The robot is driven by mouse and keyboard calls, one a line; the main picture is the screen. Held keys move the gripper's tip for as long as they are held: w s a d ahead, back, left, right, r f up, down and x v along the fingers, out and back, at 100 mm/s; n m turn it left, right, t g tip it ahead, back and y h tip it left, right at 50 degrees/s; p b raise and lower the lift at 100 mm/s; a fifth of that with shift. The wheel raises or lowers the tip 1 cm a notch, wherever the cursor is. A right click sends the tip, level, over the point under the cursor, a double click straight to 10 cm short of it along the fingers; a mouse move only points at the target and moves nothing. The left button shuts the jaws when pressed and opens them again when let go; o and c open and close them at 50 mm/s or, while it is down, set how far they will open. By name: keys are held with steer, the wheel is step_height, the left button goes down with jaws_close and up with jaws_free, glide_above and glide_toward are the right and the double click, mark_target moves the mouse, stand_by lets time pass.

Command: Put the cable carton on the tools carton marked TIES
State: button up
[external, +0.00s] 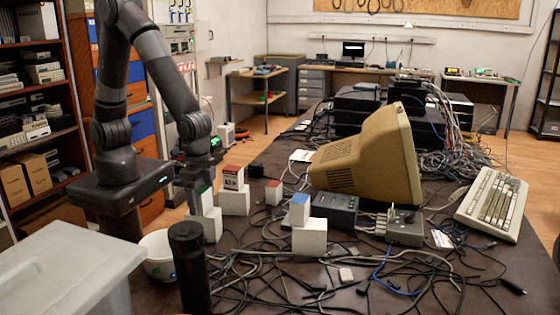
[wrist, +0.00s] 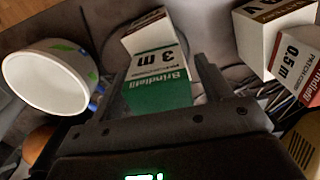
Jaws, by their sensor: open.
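My gripper (external: 198,187) is open, with its fingers on either side of a green-and-white cable carton (wrist: 160,82) marked "3 m" in the wrist view. In the external view that carton (external: 207,201) is partly hidden by my gripper. It appears to sit on a larger white carton (external: 212,226). A red-topped carton (external: 232,178), marked 0.5 m in the wrist view (wrist: 298,62), stands on another white carton (external: 234,204). A blue-topped carton (external: 299,209) sits on a third white carton (external: 310,238). I cannot read TIES on any of them.
A white bowl (external: 158,262) and a black cylinder (external: 190,275) stand near my gripper at the front left. Another small red-topped carton (external: 273,193) sits farther right. Loose cables cover the table front. A beige monitor (external: 365,155) and a keyboard (external: 491,204) stand to the right.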

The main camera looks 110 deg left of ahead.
mark_target(200, 189)
steer(key=shift+r, duration=0.1)
step_height(200, 189, up, 12)
steer(key=shift+f, duration=0.1)
steer(key=s+a+r+t, duration=0.2)
steer(key=s+a+r, duration=0.3)
steer(key=s, duration=0.4)
steer(key=s+a+r+t, duration=0.3)
steer(key=s+a+r, duration=0.3)
steer(key=s, duration=0.3)
steer(key=shift+r+t, duration=0.3)
steer(key=shift+r, duration=0.35)
